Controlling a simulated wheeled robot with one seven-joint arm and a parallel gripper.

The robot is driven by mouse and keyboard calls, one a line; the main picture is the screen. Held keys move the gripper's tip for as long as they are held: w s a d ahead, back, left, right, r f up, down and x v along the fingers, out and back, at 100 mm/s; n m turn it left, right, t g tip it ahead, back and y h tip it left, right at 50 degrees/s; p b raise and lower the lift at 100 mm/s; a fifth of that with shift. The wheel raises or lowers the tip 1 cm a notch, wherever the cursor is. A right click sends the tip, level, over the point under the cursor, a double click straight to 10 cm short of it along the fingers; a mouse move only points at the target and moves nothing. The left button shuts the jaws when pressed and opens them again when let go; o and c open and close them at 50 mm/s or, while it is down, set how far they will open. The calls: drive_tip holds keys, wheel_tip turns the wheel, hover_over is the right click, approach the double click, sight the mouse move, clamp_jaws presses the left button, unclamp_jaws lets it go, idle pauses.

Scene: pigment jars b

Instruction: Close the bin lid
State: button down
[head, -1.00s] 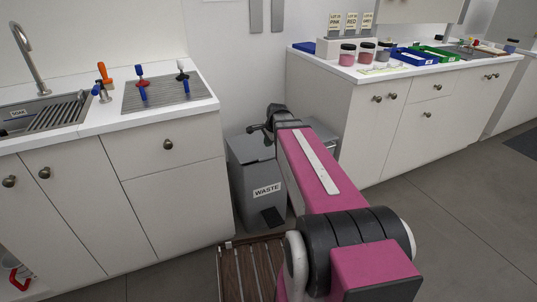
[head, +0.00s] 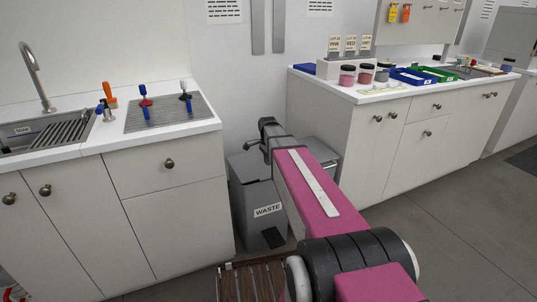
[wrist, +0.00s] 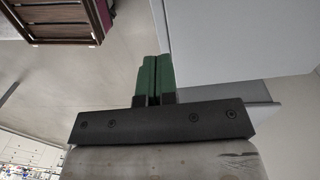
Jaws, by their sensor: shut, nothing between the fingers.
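The grey waste bin (head: 262,207) stands on the floor between the two counters, with a WASTE label on its front. Its grey lid (head: 250,167) looks flat across the top in the head view, but my arm covers part of it, so I cannot tell if it is fully down. My gripper is over the bin's back area in the head view, its fingertips hard to make out there. In the wrist view its green fingers (wrist: 153,78) are together and empty. A large pale surface lies beside them; I cannot tell what it is.
A wooden slatted crate (head: 250,282) is on the floor in front of the bin; it also shows in the wrist view (wrist: 62,20). The left counter (head: 160,215) and right counter (head: 370,130) flank the bin. Open floor (head: 465,225) lies to the right.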

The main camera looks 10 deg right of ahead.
sight(270, 177)
drive_tip(key=shift+s+f, duration=0.15)
drive_tip(key=shift+f, duration=1.55)
drive_tip(key=shift+s+f, duration=0.1)
drive_tip(key=shift+f, duration=1.55)
drive_tip(key=shift+f, duration=0.1)
drive_tip(key=shift+s+d+f, duration=0.1)
drive_tip(key=shift+s+f, duration=0.05)
drive_tip(key=shift+f, duration=0.55)
drive_tip(key=shift+s+f, duration=0.1)
drive_tip(key=shift+f, duration=0.6)
drive_tip(key=shift+r, duration=0.45)
wheel_tip(270, 177, up, 13)
drive_tip(key=s+a+f+n, duration=0.2)
drive_tip(key=s+f+n, duration=0.3)
drive_tip(key=s+n, duration=0.3)
drive_tip(key=s+a+f+n, duration=0.3)
drive_tip(key=s+f+n, duration=0.3)
drive_tip(key=s, duration=0.5)
drive_tip(key=shift+n+t, duration=0.4)
drive_tip(key=shift+n, duration=0.5)
